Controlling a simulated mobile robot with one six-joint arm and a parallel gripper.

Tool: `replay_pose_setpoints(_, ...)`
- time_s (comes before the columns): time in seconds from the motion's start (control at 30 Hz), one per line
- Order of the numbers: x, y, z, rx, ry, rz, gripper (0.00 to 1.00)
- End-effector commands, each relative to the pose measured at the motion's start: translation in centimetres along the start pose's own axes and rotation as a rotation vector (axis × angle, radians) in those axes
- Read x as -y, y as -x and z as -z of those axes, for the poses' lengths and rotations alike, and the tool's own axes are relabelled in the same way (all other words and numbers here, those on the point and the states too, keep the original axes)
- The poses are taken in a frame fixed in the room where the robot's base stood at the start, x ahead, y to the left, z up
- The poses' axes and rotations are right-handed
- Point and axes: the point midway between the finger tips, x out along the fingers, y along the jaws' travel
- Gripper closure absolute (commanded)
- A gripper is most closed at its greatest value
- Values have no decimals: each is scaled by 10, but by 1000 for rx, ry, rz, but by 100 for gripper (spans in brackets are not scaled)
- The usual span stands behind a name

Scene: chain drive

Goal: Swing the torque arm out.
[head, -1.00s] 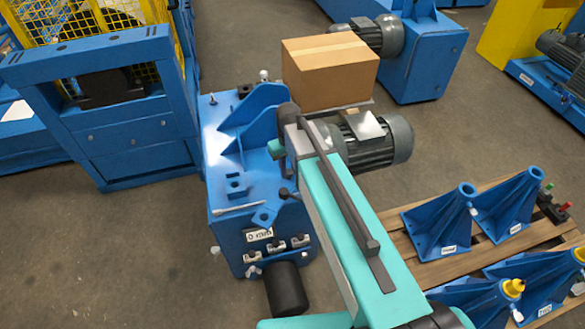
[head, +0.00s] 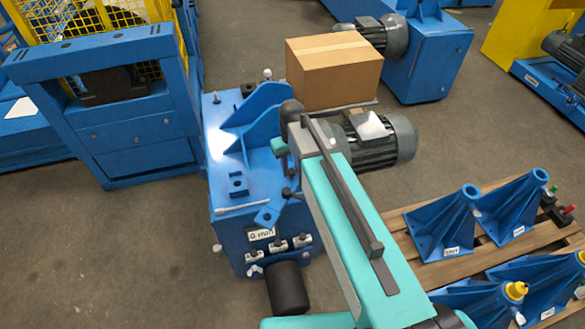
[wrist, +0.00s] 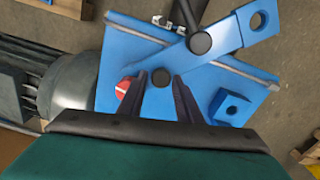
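The torque arm looks to be the flat blue link with a round hole in its end (wrist: 257,22). My gripper (wrist: 157,82) is open over the housing top. Its two dark fingers stand either side of a dark round knob (wrist: 161,77), with gaps; contact cannot be told. In the head view my arm hides the fingers.
A blue bracket with a hole (wrist: 231,107) stands right of the fingers. A red-and-white round part (wrist: 124,87) lies left. The grey motor (head: 378,141), a cardboard box (head: 333,70) and a pallet of blue stands (head: 440,225) are to the right. Floor (head: 110,250) is clear at left.

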Motion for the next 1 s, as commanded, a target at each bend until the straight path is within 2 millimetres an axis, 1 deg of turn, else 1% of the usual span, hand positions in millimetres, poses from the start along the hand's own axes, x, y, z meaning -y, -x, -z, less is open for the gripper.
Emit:
replay_pose_setpoints(0.27,1,23,0,-2,1,0,68)
replay_pose_setpoints(1.0,0,105,1,-2,0,-2,68)
